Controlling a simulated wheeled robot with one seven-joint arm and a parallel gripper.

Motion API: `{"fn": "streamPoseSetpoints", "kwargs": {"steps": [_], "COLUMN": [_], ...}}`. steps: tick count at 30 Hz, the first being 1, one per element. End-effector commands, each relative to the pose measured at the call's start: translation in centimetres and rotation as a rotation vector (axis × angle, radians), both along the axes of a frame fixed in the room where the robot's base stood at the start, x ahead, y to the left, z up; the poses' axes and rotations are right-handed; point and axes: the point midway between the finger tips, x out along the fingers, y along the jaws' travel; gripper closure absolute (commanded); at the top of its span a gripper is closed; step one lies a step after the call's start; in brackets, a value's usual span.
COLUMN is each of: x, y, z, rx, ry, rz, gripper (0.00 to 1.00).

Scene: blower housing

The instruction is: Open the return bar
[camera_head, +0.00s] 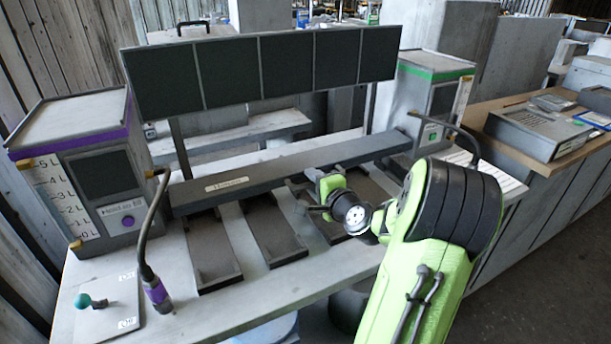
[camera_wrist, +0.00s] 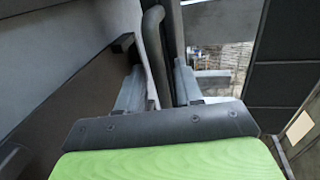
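A long dark grey bar (camera_head: 280,170) with a small pale label lies across the bench below the dark panels. I take it to be the return bar; the label is too small to read surely. My gripper (camera_head: 325,187) is at its front side, right of its middle. In the wrist view my gripper (camera_wrist: 158,88) has its two grey fingers apart. A dark curved rod, seemingly a handle (camera_wrist: 155,45), runs between them, with narrow gaps showing. I cannot tell whether either finger touches it. My wrist hides part of the bar's front in the head view.
Several dark trays (camera_head: 270,232) lie in front of the bar. A purple-trimmed box (camera_head: 105,190) stands left, a green-trimmed box (camera_head: 432,95) right. A bent black hose (camera_head: 150,225) rises at the front left. Dark panels (camera_head: 260,70) stand above the bar.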

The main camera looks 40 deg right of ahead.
Motion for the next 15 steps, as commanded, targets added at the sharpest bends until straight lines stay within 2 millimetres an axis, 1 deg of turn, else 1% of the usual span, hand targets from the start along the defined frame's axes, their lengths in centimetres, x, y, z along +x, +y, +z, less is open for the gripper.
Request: {"fn": "streamPoseSetpoints", "kwargs": {"steps": [8, 12, 15], "x": [-0.05, -0.04, -0.04], "y": [0.04, 0.03, 0.03], "z": [0.01, 0.01, 0.01], "rx": [-0.001, -0.001, -0.001], "ry": [0.000, 0.000, 0.000], "rz": [-0.001, -0.001, -0.001], "gripper": [0.65, 0.86, 1.00]}}
